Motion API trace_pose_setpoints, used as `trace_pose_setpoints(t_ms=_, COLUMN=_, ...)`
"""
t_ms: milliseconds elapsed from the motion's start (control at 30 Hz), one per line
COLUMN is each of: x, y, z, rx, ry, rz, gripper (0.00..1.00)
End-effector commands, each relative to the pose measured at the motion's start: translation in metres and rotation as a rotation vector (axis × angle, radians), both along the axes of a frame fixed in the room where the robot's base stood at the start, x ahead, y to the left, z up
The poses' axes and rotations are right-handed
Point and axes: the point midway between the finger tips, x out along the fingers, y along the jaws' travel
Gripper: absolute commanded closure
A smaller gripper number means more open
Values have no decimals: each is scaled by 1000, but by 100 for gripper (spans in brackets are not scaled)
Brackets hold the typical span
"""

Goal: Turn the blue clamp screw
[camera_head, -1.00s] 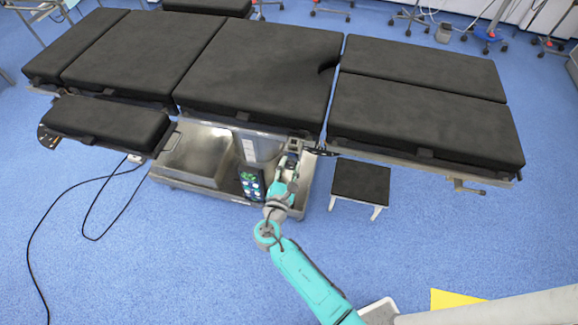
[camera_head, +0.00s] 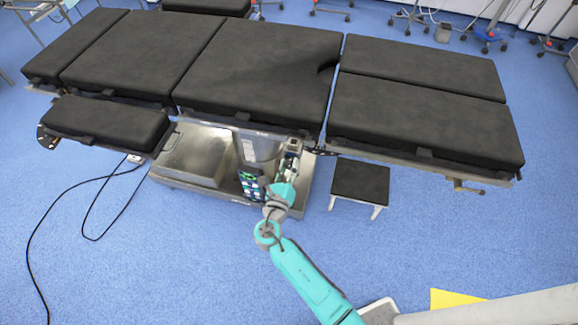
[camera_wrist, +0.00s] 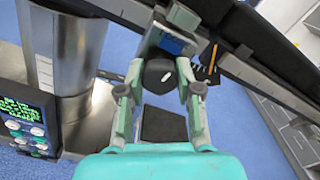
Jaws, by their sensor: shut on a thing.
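The clamp (camera_wrist: 177,28) is a grey block under the table's side rail, with a blue part (camera_wrist: 173,45) on its near face. A dark, rounded knob with a white mark, which I take as the clamp screw (camera_wrist: 160,77), sits just in front of the blue part. My gripper (camera_wrist: 159,68) is shut on this screw, one finger on each side of it. In the head view my gripper (camera_head: 289,163) is below the table's near edge, beside the column. The fingers and the screw are too small there to make out the contact.
The operating table (camera_head: 260,65) has black pads above the gripper. A pendant with a green screen (camera_head: 250,183) hangs close on the left, by the metal column (camera_wrist: 72,50). A black-topped step stool (camera_head: 360,182) stands to the right. Blue floor is open in front.

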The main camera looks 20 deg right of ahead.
Motion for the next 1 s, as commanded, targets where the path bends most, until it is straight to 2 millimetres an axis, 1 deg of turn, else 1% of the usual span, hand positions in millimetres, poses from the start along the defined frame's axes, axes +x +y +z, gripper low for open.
trace_pose_setpoints(t_ms=200, x=-1, y=-1, z=-2, rx=-88, ry=68, rz=0, gripper=100)
trace_pose_setpoints(t_ms=400, x=-1, y=-1, z=-2, rx=-130, ry=98, rz=0, gripper=100)
trace_pose_setpoints(t_ms=900, x=-1, y=0, z=-2, rx=-143, ry=107, rz=0, gripper=100)
trace_pose_setpoints(t_ms=933, x=-1, y=0, z=-1, rx=-143, ry=107, rz=0, gripper=61)
trace_pose_setpoints(t_ms=967, x=-1, y=0, z=-1, rx=-143, ry=107, rz=0, gripper=53)
trace_pose_setpoints(t_ms=1000, x=-1, y=0, z=-1, rx=-143, ry=107, rz=0, gripper=43)
